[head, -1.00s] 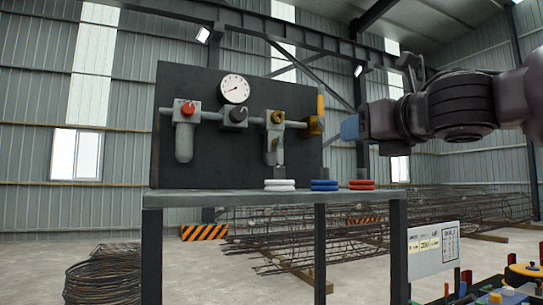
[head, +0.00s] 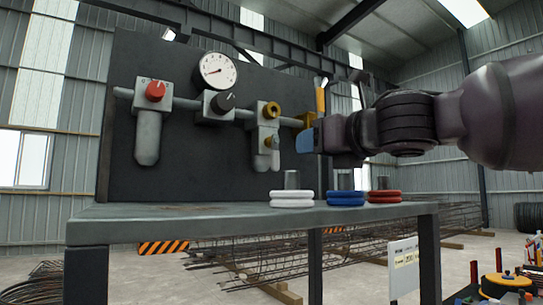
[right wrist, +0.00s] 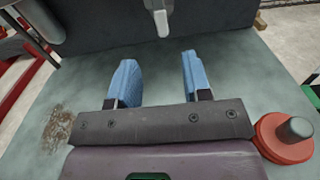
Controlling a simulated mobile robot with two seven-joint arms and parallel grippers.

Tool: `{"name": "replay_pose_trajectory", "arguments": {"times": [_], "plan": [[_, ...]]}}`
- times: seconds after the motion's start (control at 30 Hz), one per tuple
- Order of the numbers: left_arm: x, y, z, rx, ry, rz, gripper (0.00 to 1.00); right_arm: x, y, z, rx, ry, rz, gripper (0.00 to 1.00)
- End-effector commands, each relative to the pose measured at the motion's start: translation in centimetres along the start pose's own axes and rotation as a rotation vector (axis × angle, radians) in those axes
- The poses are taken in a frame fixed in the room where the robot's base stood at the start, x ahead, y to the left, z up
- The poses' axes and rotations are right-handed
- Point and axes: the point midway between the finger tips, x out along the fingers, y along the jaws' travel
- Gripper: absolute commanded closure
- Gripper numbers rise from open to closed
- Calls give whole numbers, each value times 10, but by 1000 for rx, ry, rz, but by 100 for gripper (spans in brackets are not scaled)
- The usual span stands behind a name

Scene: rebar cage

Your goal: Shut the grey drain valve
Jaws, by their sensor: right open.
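In the head view a dark upright panel (head: 190,170) carries a row of grey pipe fittings. A grey unit with a red knob (head: 156,90) and a hanging grey bowl (head: 148,138) is at the left. A grey body with brass fittings (head: 264,138) hangs further right. I cannot tell which part is the grey drain valve. My right gripper (head: 305,141) comes in from the right, its blue fingers near the yellow-handled valve (head: 320,100). In the right wrist view the gripper (right wrist: 157,70) is open and empty, with a pale grey stem (right wrist: 160,17) beyond its fingertips.
A grey bench (head: 190,216) stands under the panel. White (head: 291,198), blue (head: 346,198) and red (head: 384,196) ring stacks stand on its top. A gauge (head: 217,70) and black knob (head: 226,101) are on the panel. The bench's left top is clear.

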Motion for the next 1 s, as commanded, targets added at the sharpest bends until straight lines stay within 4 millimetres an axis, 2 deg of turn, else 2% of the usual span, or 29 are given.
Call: {"name": "replay_pose_trajectory", "arguments": {"times": [0.17,0.27,0.7,1.0], "plan": [[-2,0,3,-1,-7,0,55,10,0,0,-1,1,0,55],[-3,0,3,-1,-9,0,55,23,0,0,0,2,0,55],[-8,0,0,-2,-18,1,55,97,0,0,0,1,0,55],[-9,0,0,-2,-21,0,55,119,0,0,-1,0,0,55]]}}
